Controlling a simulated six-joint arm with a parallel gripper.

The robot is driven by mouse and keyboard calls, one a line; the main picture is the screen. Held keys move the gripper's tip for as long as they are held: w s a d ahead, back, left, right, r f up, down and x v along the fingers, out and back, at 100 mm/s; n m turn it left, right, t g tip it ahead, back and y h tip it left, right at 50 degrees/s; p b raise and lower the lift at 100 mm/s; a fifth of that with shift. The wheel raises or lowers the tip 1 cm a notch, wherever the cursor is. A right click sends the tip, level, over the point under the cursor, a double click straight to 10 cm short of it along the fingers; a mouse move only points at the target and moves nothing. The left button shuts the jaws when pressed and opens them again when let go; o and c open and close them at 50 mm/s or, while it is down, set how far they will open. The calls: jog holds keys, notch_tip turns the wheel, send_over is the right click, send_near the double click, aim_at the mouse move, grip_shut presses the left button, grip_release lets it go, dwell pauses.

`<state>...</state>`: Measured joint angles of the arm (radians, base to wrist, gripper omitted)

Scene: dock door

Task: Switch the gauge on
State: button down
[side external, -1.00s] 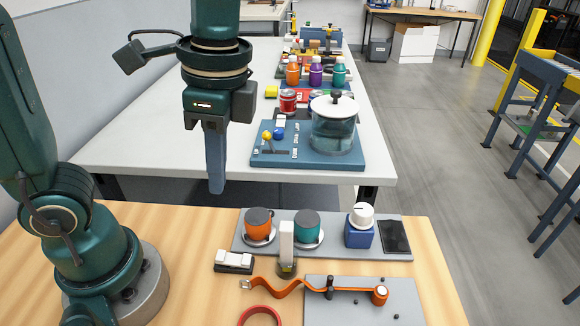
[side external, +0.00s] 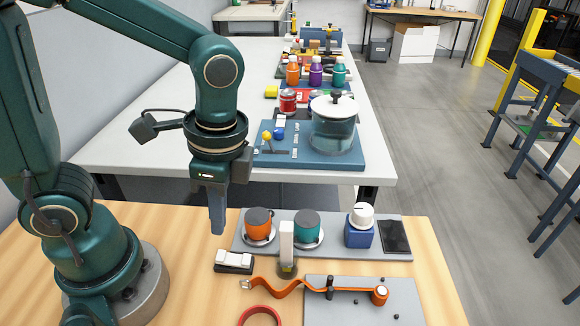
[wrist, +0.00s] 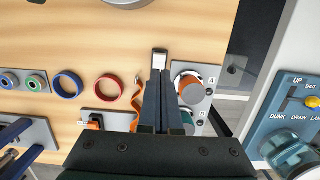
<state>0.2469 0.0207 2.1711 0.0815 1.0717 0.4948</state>
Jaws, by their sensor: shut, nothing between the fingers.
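My gripper (side external: 217,228) is shut and empty, pointing down above the wooden table, left of the orange cup-like part. A small black rocker switch with a white top (side external: 233,262) lies on the table just in front of it. In the wrist view this switch (wrist: 159,58) shows just beyond the fingertips (wrist: 160,75), which look apart from it. A blue box with a white knob (side external: 361,218) and a dark flat screen (side external: 394,236) sit on a grey plate. I cannot tell which part is the gauge; the screen looks dark.
The grey plate (side external: 256,251) also holds an orange cup (side external: 258,224) and a teal cup (side external: 307,226). A white upright piece (side external: 287,240) stands in front of them. An orange strap (side external: 270,288) and a red ring (side external: 260,315) lie nearer.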

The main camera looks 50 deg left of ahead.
aim_at(220, 255)
jog(key=shift+s+a+f, duration=0.15)
jog(key=shift+f, duration=1.4)
jog(key=shift+s+a+f, duration=0.15)
jog(key=shift+f, duration=1.35)
jog(key=shift+s+a+f, duration=0.1)
jog(key=shift+f, duration=0.2)
jog(key=shift+r, duration=0.1)
jog(key=shift+w+d+r, duration=0.25)
jog(key=shift+w+d, duration=0.3)
